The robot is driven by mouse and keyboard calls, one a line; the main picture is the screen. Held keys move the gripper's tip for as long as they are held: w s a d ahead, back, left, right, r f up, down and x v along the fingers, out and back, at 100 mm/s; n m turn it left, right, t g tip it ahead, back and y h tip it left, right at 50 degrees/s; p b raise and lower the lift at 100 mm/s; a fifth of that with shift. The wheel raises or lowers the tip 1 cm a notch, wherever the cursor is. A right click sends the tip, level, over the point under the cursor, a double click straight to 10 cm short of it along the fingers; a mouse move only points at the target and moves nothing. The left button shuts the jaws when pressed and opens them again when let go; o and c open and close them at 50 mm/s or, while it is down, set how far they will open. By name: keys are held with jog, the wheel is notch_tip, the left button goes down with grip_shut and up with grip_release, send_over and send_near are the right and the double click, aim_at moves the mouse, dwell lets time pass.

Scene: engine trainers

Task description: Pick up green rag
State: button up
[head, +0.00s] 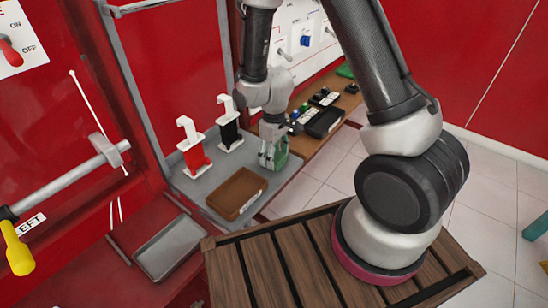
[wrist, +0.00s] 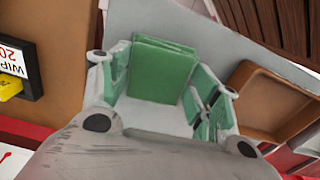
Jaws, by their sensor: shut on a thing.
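The green rag (head: 281,149) is a folded, flat-sided green piece at the right edge of the grey shelf in the head view. My gripper (head: 269,158) points down at it and is shut on it; the fingers hide part of the rag. In the wrist view the rag (wrist: 163,70) shows as a green folded block between the fingers of my gripper (wrist: 162,95), with green also showing along both fingers. I cannot tell whether the rag touches the shelf.
A brown tray (head: 237,193) lies on the grey shelf (head: 203,188) in front of my gripper. Red (head: 193,146) and black (head: 229,124) bottles stand to its left. A wooden bench with small black items (head: 323,122) is behind. A metal tray (head: 168,247) lies lower left.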

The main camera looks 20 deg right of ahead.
notch_tip(320, 180, up, 10)
dwell(0.5)
